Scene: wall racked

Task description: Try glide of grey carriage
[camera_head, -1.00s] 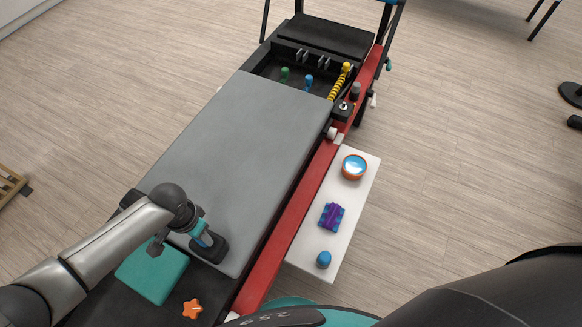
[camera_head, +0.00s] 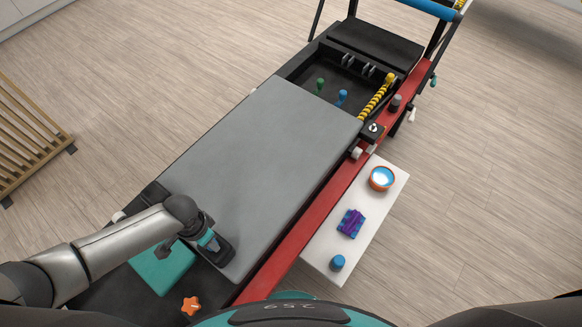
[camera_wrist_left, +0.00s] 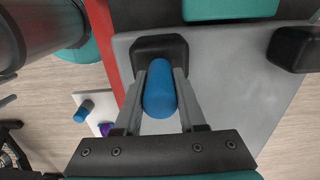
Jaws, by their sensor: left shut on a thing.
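The grey carriage (camera_head: 265,150) is a long flat slab lying on a black frame with a red rail (camera_head: 310,225). It also shows in the wrist view (camera_wrist_left: 232,95). A black block (camera_head: 224,250) sits at its near right corner. My left gripper (camera_head: 208,241) is at this block. In the wrist view, my left gripper (camera_wrist_left: 160,85) is shut on an upright blue handle (camera_wrist_left: 159,92), with the black block (camera_wrist_left: 160,48) just beyond it. A second black block (camera_wrist_left: 295,48) is at the carriage's other corner. My right gripper is not in view.
A yellow spring (camera_head: 378,95) and green (camera_head: 320,84) and blue (camera_head: 342,97) pegs are in the well beyond the carriage. A teal pad (camera_head: 160,270) and orange star (camera_head: 191,306) lie at the near end. A white side table (camera_head: 362,220) holds a bowl (camera_head: 382,178) and small items.

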